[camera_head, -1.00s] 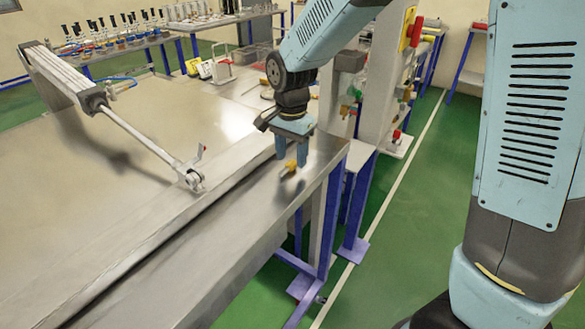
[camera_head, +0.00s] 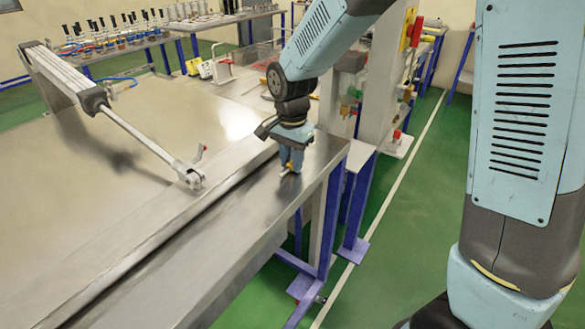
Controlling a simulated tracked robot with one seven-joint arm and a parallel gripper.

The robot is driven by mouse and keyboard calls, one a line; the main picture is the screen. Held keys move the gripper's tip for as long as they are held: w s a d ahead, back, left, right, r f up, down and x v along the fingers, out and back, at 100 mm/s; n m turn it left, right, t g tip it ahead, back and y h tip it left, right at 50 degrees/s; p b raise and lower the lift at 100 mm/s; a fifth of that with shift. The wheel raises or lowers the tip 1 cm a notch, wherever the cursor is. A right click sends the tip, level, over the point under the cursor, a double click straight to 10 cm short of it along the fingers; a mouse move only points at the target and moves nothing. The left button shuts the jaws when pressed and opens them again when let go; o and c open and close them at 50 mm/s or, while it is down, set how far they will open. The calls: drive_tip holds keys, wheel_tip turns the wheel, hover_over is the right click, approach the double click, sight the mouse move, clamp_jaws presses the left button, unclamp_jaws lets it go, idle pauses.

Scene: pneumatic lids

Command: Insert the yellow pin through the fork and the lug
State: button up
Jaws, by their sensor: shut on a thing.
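My gripper (camera_head: 291,164) is low over the bench's right part, pointing down and shut on the yellow pin. Only a little of the yellow pin (camera_head: 290,171) shows between the fingers, at or just above the bench top. The fork (camera_head: 188,174) is at the end of the long cylinder rod, to the left of my gripper across the groove. A small red-tipped piece (camera_head: 201,152) sticks up beside it. The lug is at or in the fork; it is too small to tell the two apart or see how the holes line up.
The cylinder (camera_head: 62,76) slopes from the back left, its rod (camera_head: 140,138) running above the steel bench (camera_head: 110,235). A dark groove runs along the bench. A post with valves (camera_head: 385,100) stands behind my gripper. The front of the bench is clear.

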drive_tip(key=c, duration=0.3)
clamp_jaws()
drive_tip(key=shift+w+r, duration=0.1)
drive_tip(key=shift+r, duration=4.4)
drive_tip(key=shift+d+t+y, duration=0.25)
drive_tip(key=shift+t+y, duration=0.35)
drive_tip(key=shift+y, duration=0.4)
drive_tip(key=shift+s+d+f+t+y, duration=0.15)
drive_tip(key=shift+t+y, duration=0.4)
drive_tip(key=shift+y, duration=0.4)
drive_tip(key=shift+s+d+f+t+y, duration=0.15)
drive_tip(key=shift+t+y, duration=0.4)
drive_tip(key=shift+y, duration=0.4)
drive_tip(key=shift+a, duration=0.1)
drive_tip(key=shift+s+d+f+t+y, duration=0.1)
drive_tip(key=shift+t+y, duration=0.4)
drive_tip(key=shift+y, duration=0.35)
drive_tip(key=shift+d+f+t+y, duration=0.1)
drive_tip(key=shift+t+y, duration=0.4)
drive_tip(key=shift+y, duration=0.35)
